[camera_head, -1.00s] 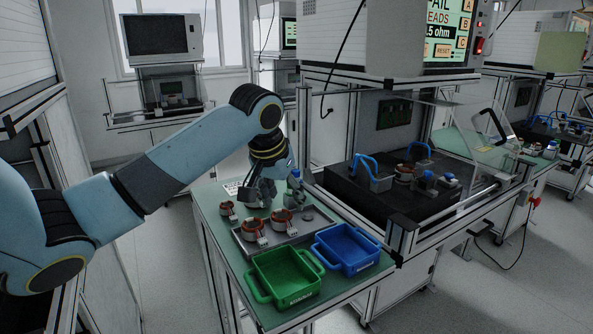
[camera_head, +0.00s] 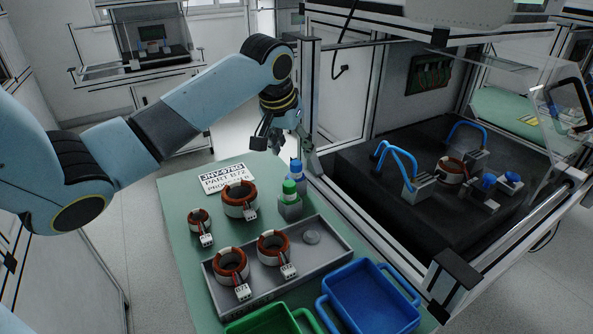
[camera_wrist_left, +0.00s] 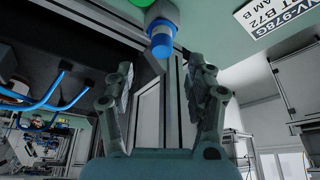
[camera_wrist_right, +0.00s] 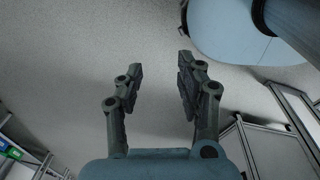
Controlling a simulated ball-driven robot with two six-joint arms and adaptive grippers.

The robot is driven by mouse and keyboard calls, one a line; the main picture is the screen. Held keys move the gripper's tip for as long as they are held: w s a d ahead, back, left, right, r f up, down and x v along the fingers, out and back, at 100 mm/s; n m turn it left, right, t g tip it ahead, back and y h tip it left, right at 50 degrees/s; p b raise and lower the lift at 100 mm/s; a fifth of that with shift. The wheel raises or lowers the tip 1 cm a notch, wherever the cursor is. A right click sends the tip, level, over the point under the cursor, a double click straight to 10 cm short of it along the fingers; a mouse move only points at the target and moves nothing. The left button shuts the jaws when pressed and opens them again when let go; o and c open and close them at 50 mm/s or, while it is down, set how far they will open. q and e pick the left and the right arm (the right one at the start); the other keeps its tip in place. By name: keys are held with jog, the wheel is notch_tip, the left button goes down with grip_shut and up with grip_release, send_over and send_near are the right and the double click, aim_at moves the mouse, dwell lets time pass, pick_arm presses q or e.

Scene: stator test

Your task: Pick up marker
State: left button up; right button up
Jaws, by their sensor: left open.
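A blue-capped marker (camera_head: 296,167) and a green-capped marker (camera_head: 289,187) stand upright in small grey holders (camera_head: 290,208) at the green table's right edge. My left gripper (camera_head: 284,145) is open and empty, its fingers spread, just beyond the blue cap. In the left wrist view the blue cap (camera_wrist_left: 161,38) lies ahead of the gap between the fingertips (camera_wrist_left: 160,70), with nothing held. Part of the green cap shows at the top edge there. My right gripper (camera_wrist_right: 160,65) is open and empty in its wrist view, over bare floor; the head view does not show it.
Several copper stators stand on the table, two in a grey tray (camera_head: 325,254). A label card (camera_head: 226,178) lies at the back. A blue bin (camera_head: 372,300) and green bin (camera_head: 262,325) are in front. A test fixture (camera_head: 370,205) with a metal frame stands close on the right.

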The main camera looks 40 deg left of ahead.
aim_at(295, 163)
pick_arm(q)
jog(key=shift+w+f, duration=0.2)
jog(key=shift+f, duration=0.35)
jog(key=shift+w+a+f, duration=0.1)
jog(key=shift+w+f, duration=0.05)
jog(key=shift+f, duration=0.15)
jog(key=x, duration=0.4)
jog(key=shift+a+f, duration=0.1)
jog(key=shift+f, duration=0.2)
jog(key=shift+w+f, duration=0.1)
jog(key=shift+f, duration=0.3)
jog(key=shift+c, duration=1.2)
jog(key=c, duration=0.7)
grip_shut()
pick_arm(e)
jog(key=shift+w, duration=0.3)
